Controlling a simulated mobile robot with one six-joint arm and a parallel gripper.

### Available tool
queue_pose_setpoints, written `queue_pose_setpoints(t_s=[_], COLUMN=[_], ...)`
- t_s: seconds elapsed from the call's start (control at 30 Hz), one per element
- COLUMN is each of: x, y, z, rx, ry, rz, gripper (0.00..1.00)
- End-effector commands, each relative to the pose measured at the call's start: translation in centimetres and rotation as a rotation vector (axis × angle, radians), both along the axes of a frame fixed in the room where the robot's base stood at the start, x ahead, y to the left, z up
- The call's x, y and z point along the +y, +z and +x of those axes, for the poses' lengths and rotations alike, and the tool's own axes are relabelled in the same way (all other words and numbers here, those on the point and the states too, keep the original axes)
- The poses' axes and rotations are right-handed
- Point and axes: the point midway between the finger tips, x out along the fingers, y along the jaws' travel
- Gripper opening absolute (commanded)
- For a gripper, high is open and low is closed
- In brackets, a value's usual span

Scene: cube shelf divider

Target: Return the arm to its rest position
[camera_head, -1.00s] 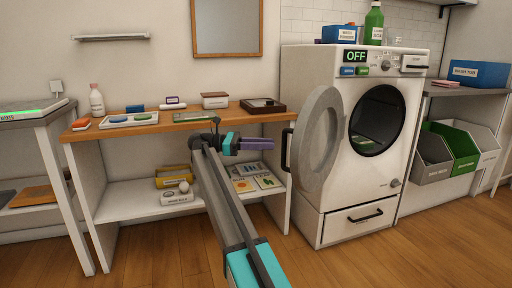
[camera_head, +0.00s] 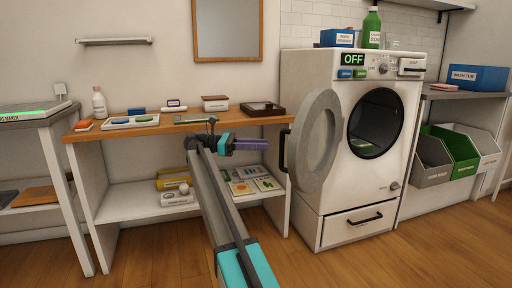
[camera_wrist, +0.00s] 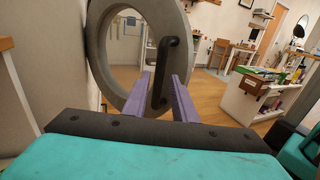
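My arm reaches up from the bottom of the head view, in front of the wooden-topped table. My gripper (camera_head: 288,141) points right toward the open washer door. In the wrist view my gripper (camera_wrist: 161,75) has its two purple fingers spread apart, with nothing clamped between them. The dark door handle (camera_wrist: 170,44) shows in the gap between the fingers. I cannot tell how far beyond the tips it is. The handle also shows in the head view (camera_head: 283,151), close to the fingertips.
The washer (camera_head: 360,205) stands right of the table (camera_head: 165,127), its round door (camera_head: 318,140) swung open toward my arm. Small items sit on the table top, and boxes and cards lie on its lower shelf. The wooden floor (camera_head: 170,258) in front is clear.

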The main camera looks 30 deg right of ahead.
Motion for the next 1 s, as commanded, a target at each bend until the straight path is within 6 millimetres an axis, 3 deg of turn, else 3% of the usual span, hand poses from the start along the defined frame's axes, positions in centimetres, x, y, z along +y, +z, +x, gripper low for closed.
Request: queue_pose_setpoints(t_s=[0.5,1.0], x=[-1.6,-0.8], y=[0.0,1.4], z=[-0.6,0.3], rx=[0.000,0.035], ry=[-0.019,-0.007], rz=[0.000,0.004], gripper=[0.25,0.25])
